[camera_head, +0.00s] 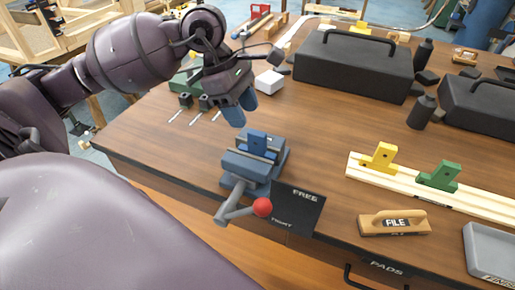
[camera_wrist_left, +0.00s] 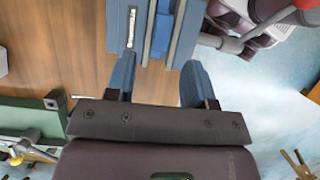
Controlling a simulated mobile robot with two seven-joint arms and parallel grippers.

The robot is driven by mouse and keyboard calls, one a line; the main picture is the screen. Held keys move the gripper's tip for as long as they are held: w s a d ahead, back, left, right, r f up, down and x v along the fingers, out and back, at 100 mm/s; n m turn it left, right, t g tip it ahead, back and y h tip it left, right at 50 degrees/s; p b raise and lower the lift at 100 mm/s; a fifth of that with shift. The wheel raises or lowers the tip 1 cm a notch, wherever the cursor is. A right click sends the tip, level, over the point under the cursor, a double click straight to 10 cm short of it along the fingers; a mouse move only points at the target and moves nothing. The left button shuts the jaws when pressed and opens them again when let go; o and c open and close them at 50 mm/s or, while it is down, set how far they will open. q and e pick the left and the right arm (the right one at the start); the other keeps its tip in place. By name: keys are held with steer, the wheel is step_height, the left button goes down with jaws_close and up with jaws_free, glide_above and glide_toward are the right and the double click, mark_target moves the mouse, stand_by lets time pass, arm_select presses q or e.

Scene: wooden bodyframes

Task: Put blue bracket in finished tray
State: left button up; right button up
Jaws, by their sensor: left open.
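The blue bracket (camera_head: 257,142) stands between the jaws of a blue-grey vise (camera_head: 246,168) near the table's front edge. In the left wrist view, part of the blue bracket (camera_wrist_left: 161,32) shows between the vise jaws (camera_wrist_left: 182,35). My left gripper (camera_head: 241,108) is open and empty, above and behind the vise. In the left wrist view, its blue fingertips (camera_wrist_left: 158,78) are apart, with the vise beyond them. The finished tray (camera_head: 482,250) is grey and cut off at the lower right; its label is only partly visible. My right gripper is not in view.
The vise handle has a red knob (camera_head: 262,207) beside a FREE/TIGHT plate (camera_head: 300,208). A black toolbox (camera_head: 352,68) stands behind.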

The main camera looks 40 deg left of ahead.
mark_target(257, 132)
arm_select(q)
steer(key=x, duration=0.2)
steer(key=d+x, duration=0.1)
steer(key=x, duration=0.2)
steer(key=shift+r, duration=0.25)
steer(key=shift+d+f, duration=0.15)
steer(key=shift+f, duration=0.5)
jaws_close()
